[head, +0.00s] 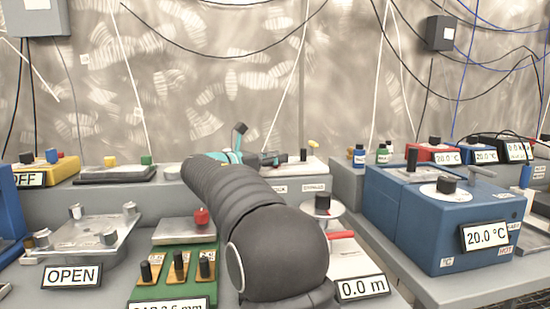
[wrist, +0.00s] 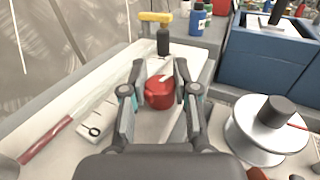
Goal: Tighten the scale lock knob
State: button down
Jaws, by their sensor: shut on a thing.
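In the wrist view a red knob (wrist: 158,94), which I take to be the scale lock knob, sits on a long pale board (wrist: 70,110). My gripper (wrist: 160,76) has its two grey fingers on either side of the knob, shut on it. The finger pads partly cover the knob's sides. In the head view my own arm hides the knob, and only part of the gripper's teal and dark linkage (head: 240,155) shows beyond the arm.
A black post (wrist: 163,42) with a yellow handle (wrist: 155,17) stands just beyond the knob. A silver reel (wrist: 240,128) with a black knob is at right. A blue box reading 20.0 °C (head: 420,215) stands right of my arm. A green panel (head: 205,262) lies left.

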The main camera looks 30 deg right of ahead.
jog(key=c, duration=0.9)
grip_release()
jog(key=shift+o, duration=0.2)
jog(key=shift+a, duration=0.1)
jog(key=s+a, duration=0.2)
jog(key=a, duration=0.9)
jog(key=shift+a, duration=0.3)
jog(key=shift+s, duration=0.1)
